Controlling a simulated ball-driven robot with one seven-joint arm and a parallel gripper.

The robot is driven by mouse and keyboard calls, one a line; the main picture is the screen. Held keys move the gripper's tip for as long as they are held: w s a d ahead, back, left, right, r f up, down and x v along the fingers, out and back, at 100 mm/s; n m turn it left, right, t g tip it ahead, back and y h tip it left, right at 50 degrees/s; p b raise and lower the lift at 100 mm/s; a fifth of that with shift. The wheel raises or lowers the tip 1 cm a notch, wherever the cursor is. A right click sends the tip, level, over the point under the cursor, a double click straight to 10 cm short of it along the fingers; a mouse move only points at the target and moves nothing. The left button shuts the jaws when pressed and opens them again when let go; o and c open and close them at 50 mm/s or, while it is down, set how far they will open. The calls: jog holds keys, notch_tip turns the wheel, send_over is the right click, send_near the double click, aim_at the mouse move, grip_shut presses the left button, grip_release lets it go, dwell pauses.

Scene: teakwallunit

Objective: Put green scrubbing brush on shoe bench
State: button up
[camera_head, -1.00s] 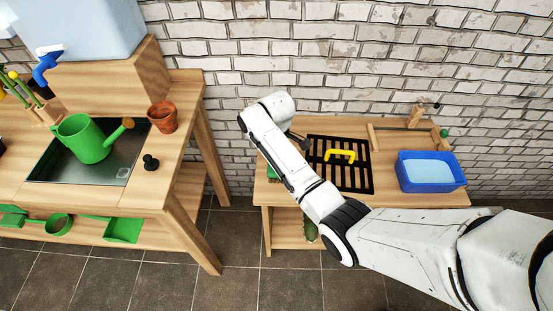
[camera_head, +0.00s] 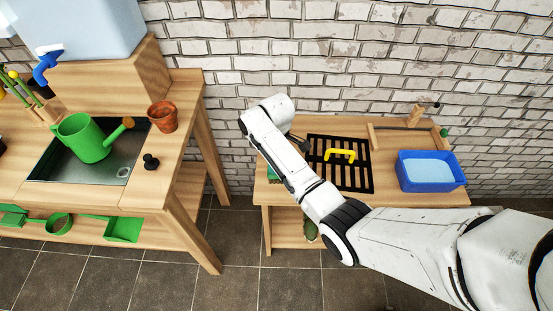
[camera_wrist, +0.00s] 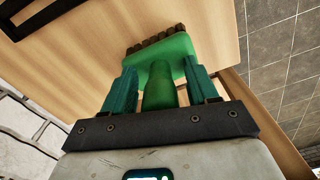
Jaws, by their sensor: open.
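The green scrubbing brush (camera_wrist: 165,65) lies on the wooden bench (camera_wrist: 85,50) in the wrist view, its handle pointing toward my gripper and its brown bristles at the far end. My gripper (camera_wrist: 160,82) is open, with one teal finger on each side of the brush handle. I cannot tell whether the fingers touch it. In the head view a small green part of the brush (camera_head: 273,175) shows at the left of the bench (camera_head: 400,196); my arm hides the rest and my gripper.
A black grate (camera_head: 355,177) with a yellow-handled tool (camera_head: 340,155) and a blue tub (camera_head: 431,172) stand on the same bench. A wooden sink unit (camera_head: 150,190) with a green watering can (camera_head: 84,138) and a clay pot (camera_head: 163,116) stands left, across a floor gap.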

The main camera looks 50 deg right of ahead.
notch_tip(320, 180, up, 12)
jog(key=shift+r+p, duration=0.1)
jog(key=shift+p, duration=0.5)
jog(key=s+a+f+m, duration=0.2)
jog(key=s+a+f, duration=0.2)
jog(key=s+a, duration=0.4)
jog(key=s+a+f+m, duration=0.2)
jog(key=s+a+f, duration=0.35)
jog(key=s, duration=0.45)
jog(key=s+a+r+m+t, duration=0.1)
jog(key=s+r, duration=0.1)
jog(key=s, duration=0.6)
jog(key=shift+a+r, duration=0.15)
jog(key=shift+a, duration=0.1)
